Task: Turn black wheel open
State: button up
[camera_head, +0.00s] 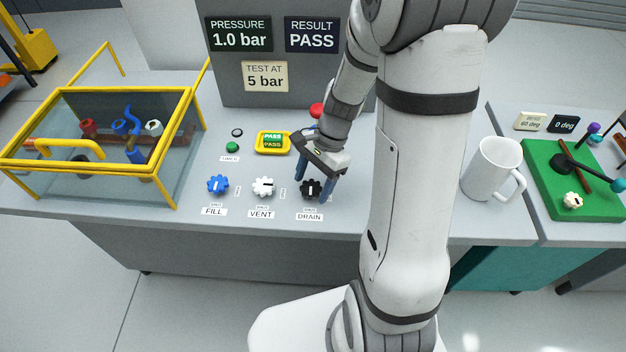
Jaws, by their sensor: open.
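The black wheel (311,189) sits on the grey bench top behind its DRAIN label (309,216), at the right end of a row of three wheels. My gripper (311,183) points down over it, open, with one blue finger on each side of the wheel. I cannot tell whether the fingers touch it. A dark mark shows on the wheel, but its turn position is too small to read. The blue FILL wheel (217,184) and the white VENT wheel (263,187) stand to its left.
Yellow-framed glass tank (185,140) stands left. Yellow PASS tray (260,150), green button (232,147) and red knob (317,110) lie behind the wheels. Panel signs read 1.0 bar (239,34), PASS (311,35) and test at 5 bar (265,76). White mug (490,168) stands right of my arm.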

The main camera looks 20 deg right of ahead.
jog(key=shift+c, duration=0.6)
jog(key=c, duration=0.9)
jog(key=shift+n, duration=0.4)
jog(key=n, duration=0.1)
jog(key=n+g+p, duration=0.1)
jog(key=n, duration=0.1)
jog(key=shift+w+a+r+n+g+h, duration=0.1)
jog(key=shift+w+a+n+g+h, duration=0.05)
jog(key=shift+n+g+h, duration=0.2)
jog(key=n+h, duration=0.1)
jog(key=n, duration=0.1)
jog(key=n+p, duration=0.1)
jog(key=n, duration=0.1)
jog(key=shift+a+n+g+h, duration=0.1)
jog(key=shift+n+g+h, duration=0.15)
jog(key=shift+g+h, duration=0.1)
jog(key=n+h, duration=0.1)
jog(key=n, duration=0.3)
jog(key=shift+a+h+p, duration=0.1)
jog(key=shift+h+p, duration=0.2)
jog(key=shift+h, duration=0.1)
jog(key=shift+a+n+h, duration=0.1)
jog(key=shift+n+h, duration=0.7)
jog(key=shift+n, duration=1.6)
